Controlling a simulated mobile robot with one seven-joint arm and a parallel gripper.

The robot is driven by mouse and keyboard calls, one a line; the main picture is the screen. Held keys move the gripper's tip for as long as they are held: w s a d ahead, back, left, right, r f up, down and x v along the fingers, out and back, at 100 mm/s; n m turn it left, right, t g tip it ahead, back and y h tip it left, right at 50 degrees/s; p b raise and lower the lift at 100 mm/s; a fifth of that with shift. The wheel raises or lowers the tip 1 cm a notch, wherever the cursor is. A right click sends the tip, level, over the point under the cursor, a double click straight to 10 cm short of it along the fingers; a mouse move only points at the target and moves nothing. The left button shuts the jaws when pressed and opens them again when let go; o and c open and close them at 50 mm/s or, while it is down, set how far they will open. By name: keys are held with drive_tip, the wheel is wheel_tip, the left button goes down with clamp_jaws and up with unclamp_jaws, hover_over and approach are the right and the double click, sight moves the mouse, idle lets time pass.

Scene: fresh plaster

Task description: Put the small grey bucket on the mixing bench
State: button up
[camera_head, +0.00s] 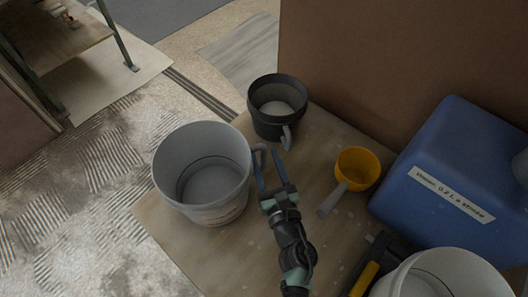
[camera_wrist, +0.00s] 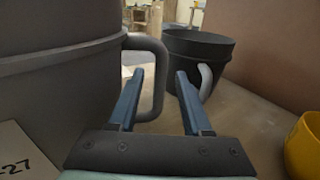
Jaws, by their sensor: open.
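A grey bucket (camera_head: 215,208) with a grey loop handle stands on a wooden surface (camera_head: 165,225), left of my gripper. It fills the left of the wrist view (camera_wrist: 50,75). My gripper (camera_head: 272,170) is open, with its blue fingers pointing away from me beside the bucket. In the wrist view, the upright part of the handle (camera_wrist: 160,80) shows between the two fingers (camera_wrist: 160,100), nearer the left one. I see no grip on it. A bench with a wooden top and green legs (camera_head: 75,50) is at the far upper left; whether it is the mixing bench I cannot tell.
A black bucket (camera_head: 262,122) stands just beyond my fingertips. A yellow scoop (camera_head: 358,165), a blue container (camera_head: 450,180), a white bucket (camera_head: 400,288) and a black-and-yellow tool (camera_head: 368,275) are to the right. A brown board (camera_head: 400,60) rises behind. Open floor lies left.

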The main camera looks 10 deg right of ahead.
drive_tip(key=s, duration=1)
drive_tip(key=shift+d, duration=0.25)
drive_tip(key=w+d+r+m+t+h, duration=0.1)
drive_tip(key=w+r+m+t+h, duration=0.15)
drive_tip(key=r+m, duration=0.7)
drive_tip(key=w+d+r+m+t+h, duration=0.15)
drive_tip(key=w+r+m, duration=0.25)
drive_tip(key=r, duration=1)
drive_tip(key=w+r+m+t+h, duration=0.2)
drive_tip(key=w+r+m+h, duration=0.15)
drive_tip(key=r+m, duration=0.6)
drive_tip(key=s+a+r+m+t+y, duration=0.1)
drive_tip(key=s+a+r+m+y, duration=0.1)
drive_tip(key=r, duration=0.7)
drive_tip(key=s+a+r+m+t+y, duration=0.1)
drive_tip(key=s+a+r+m, duration=0.3)
drive_tip(key=r, duration=0.5)
drive_tip(key=s+a+r+m+t+y, duration=0.1)
drive_tip(key=s+a+r+m+y, duration=0.2)
drive_tip(key=a+r+m, duration=0.3)
wheel_tip(320, 180, up, 4)
drive_tip(key=shift+s+f+m, duration=0.2)
drive_tip(key=shift+s+m, duration=0.25)
drive_tip(key=shift+m, duration=0.25)
drive_tip(key=shift+y, duration=0.25)
